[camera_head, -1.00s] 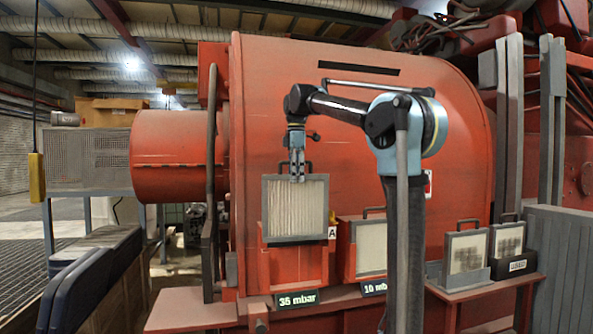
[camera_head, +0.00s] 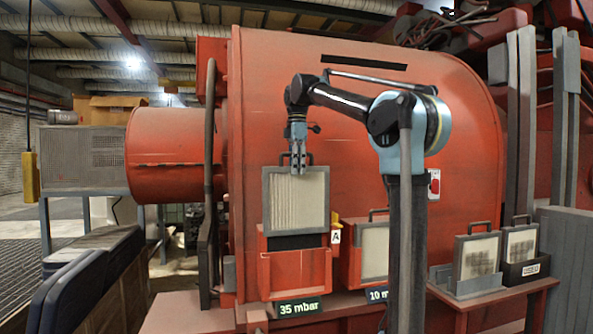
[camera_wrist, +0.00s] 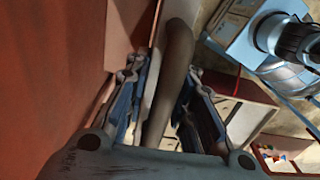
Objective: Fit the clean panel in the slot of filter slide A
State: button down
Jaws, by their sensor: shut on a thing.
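A clean pale pleated panel (camera_head: 297,203) in a grey frame hangs upright below my gripper (camera_head: 298,168) in the head view. My gripper is shut on the panel's handle; a bar (camera_wrist: 168,85) shows between the fingers in the wrist view. The red filter slide A (camera_head: 296,274) is directly below, beside a white tag "A" (camera_head: 336,237). The panel's lower edge appears above the slide's front wall, with a dark gap between them. I cannot tell how the panel lines up in depth with the slot.
A second red slide (camera_head: 363,280) to the right holds a pale panel. The large red housing (camera_head: 330,110) rises close behind my gripper.

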aim_at(296, 193)
notch_tip(296, 193, down, 6)
jog(key=shift+r, duration=0.15)
dwell(0.6)
jog(key=shift+s, duration=0.15)
dwell(0.6)
